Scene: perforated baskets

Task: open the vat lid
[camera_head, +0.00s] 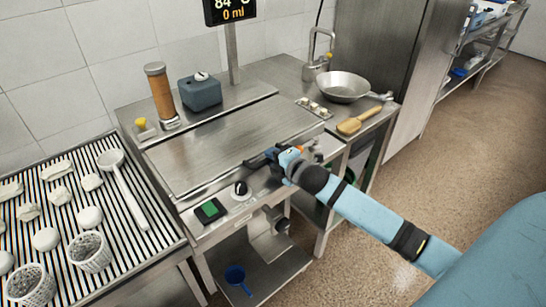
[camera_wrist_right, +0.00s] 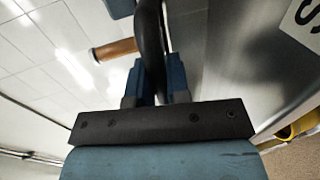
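The vat lid (camera_head: 205,148) is a flat stainless steel panel on the counter, lying level and closed. My right gripper (camera_head: 272,156) is at the lid's front right edge. In the right wrist view the two blue fingers (camera_wrist_right: 155,82) sit close on both sides of a dark curved handle (camera_wrist_right: 150,40), and no clear gap shows between fingers and handle. In the head view the gripper hides most of the handle. My left gripper is out of view.
A black knob (camera_head: 240,189) and a green-screened panel (camera_head: 209,211) are on the vat's front. Behind the lid stand an orange cylinder (camera_head: 161,93) and a grey-blue container (camera_head: 200,94). A metal pan (camera_head: 344,86) and a wooden brush (camera_head: 357,121) lie right. Perforated baskets (camera_head: 89,252) stand on the left rack.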

